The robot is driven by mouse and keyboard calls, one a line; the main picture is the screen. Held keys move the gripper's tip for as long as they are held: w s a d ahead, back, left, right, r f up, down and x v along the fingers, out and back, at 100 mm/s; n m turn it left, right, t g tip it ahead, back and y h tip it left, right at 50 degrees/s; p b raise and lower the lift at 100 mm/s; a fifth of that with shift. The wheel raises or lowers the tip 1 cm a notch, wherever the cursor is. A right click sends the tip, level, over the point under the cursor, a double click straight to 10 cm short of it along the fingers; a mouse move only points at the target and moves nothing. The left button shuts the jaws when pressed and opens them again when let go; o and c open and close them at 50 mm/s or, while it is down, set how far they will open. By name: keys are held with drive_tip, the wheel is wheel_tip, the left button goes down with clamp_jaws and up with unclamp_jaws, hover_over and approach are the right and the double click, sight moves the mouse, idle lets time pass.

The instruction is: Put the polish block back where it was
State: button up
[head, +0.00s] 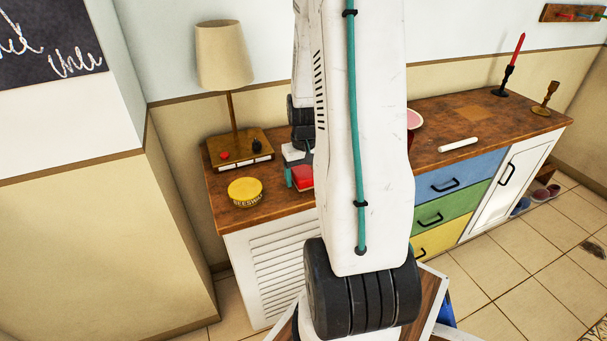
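A red block (302,176), which may be the polish block, is at the left end of the wooden cabinet top. My gripper (297,172) is there, with a teal finger against or just beside the block's left side. My white arm hides the block's right side and the other fingertip, so I cannot tell whether the gripper is shut on it or whether the block touches the top. A yellow round tin (245,192) marked with beeswax lettering sits to the left of the block.
A lamp (225,57) on a wooden base stands behind the tin. Right of my arm are a pink-rimmed dish (414,119), partly hidden, a white cylinder (458,145), a red candle (517,47) and a brass candlestick (545,99). A paler square patch (476,112) of the cabinet top is bare.

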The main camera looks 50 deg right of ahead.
sight(304, 172)
wheel_tip(304, 172, up, 12)
drive_tip(key=w+a+r+n, duration=0.1)
drive_tip(key=a+r+n, duration=0.1)
drive_tip(key=a+r, duration=0.55)
drive_tip(key=s+a+r+n, duration=0.1)
drive_tip(key=s+a, duration=0.3)
drive_tip(key=a, duration=0.3)
drive_tip(key=s+a+r+n, duration=0.2)
drive_tip(key=s+a, duration=0.2)
drive_tip(key=a, duration=0.4)
drive_tip(key=s+a+r+n+t, duration=0.1)
drive_tip(key=s+a+r, duration=0.1)
drive_tip(key=s+a, duration=0.3)
drive_tip(key=a, duration=0.3)
drive_tip(key=shift+d, duration=0.1)
